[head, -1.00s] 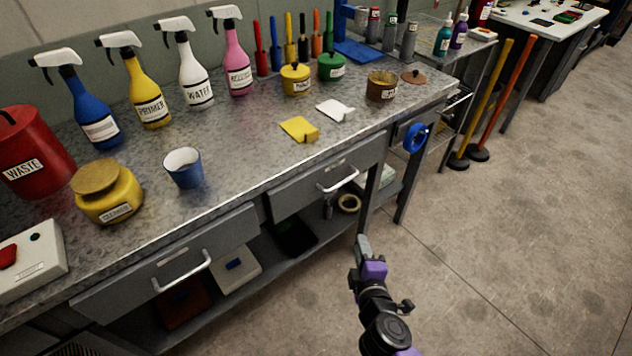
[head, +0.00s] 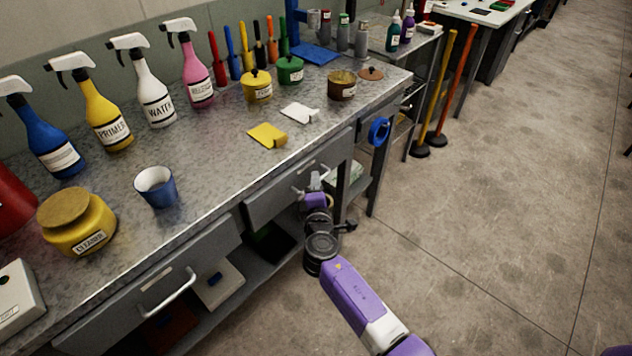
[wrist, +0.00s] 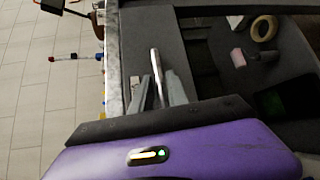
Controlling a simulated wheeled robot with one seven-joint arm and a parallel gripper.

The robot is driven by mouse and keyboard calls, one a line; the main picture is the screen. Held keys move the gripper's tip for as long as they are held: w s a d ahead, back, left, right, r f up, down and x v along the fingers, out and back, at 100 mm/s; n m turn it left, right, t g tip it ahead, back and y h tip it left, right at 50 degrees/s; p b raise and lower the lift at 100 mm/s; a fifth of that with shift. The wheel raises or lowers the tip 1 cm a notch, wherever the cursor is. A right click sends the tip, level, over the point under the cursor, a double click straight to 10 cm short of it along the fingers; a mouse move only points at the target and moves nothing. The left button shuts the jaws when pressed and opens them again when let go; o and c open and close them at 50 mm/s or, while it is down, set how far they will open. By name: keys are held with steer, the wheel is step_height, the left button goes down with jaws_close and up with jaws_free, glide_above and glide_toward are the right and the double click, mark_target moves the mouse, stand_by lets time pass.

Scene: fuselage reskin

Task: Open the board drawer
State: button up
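Two grey drawers sit under the metal worktop, each with a silver bar handle; their labels are too small to read, so I cannot tell which is the board drawer. The right drawer (head: 267,207) and the left drawer (head: 137,299) both look shut. My gripper (head: 314,182) is at the right drawer's handle, partly hiding it. In the wrist view my gripper (wrist: 154,85) has its two grey fingers apart, one on each side of the handle bar (wrist: 155,65). I see no clear grip on the bar.
The worktop (head: 215,165) holds spray bottles, a blue cup (head: 156,187), pots and a yellow cloth (head: 267,135). A lower shelf with a tape roll (wrist: 264,28) lies below the drawers. The floor (head: 480,230) to the right is clear.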

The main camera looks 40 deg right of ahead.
steer(key=shift+w+d, duration=0.25)
jaws_close()
steer(key=shift+f, duration=0.1)
stand_by(1.2)
